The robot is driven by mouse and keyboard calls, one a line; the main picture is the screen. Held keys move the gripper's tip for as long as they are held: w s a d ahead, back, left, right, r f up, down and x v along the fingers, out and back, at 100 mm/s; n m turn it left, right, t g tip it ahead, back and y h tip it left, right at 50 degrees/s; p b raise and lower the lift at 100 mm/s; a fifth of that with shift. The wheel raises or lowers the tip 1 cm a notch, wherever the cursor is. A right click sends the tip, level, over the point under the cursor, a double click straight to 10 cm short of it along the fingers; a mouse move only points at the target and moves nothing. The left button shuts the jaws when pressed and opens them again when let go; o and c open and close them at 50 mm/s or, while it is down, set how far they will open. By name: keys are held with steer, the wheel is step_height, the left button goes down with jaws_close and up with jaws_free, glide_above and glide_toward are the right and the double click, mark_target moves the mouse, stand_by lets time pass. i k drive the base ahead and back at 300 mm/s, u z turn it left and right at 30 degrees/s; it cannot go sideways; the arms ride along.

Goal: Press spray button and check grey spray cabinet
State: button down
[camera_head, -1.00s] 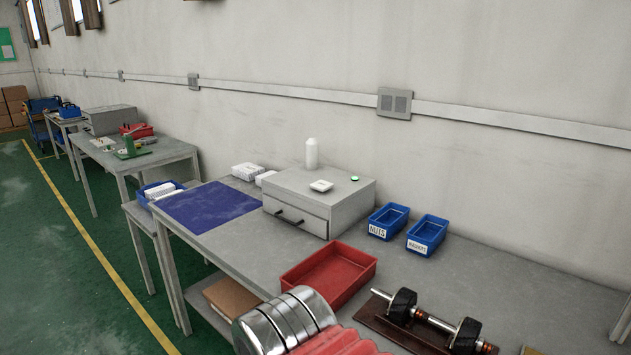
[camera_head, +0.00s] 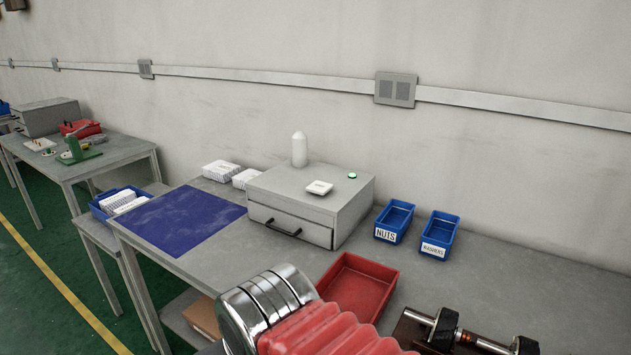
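The grey spray cabinet (camera_head: 272,208) stands on the workbench against the wall, near the middle of the picture. Its front has a panel with a dark handle (camera_head: 283,229), and the panel looks closed. A small green button (camera_head: 352,175) sits on the right of the cabinet's top. A white bottle (camera_head: 299,150) stands upright at the back of the top, and a small white dish (camera_head: 319,187) lies nearer the front edge. My gripper is not in view. The inside of the cabinet is hidden.
On the grey bench (camera_head: 510,285) are blue bins for nuts (camera_head: 393,222) and washers (camera_head: 439,236), a red tray (camera_head: 390,277) and a blue mat (camera_head: 185,226). A shaft with black ends (camera_head: 445,327) lies front right. Another table (camera_head: 120,150) stands far left.

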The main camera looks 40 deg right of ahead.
mark_target(321, 188)
steer(key=z, duration=0.15)
steer(key=i, duration=0.95)
steer(key=z, duration=0.2)
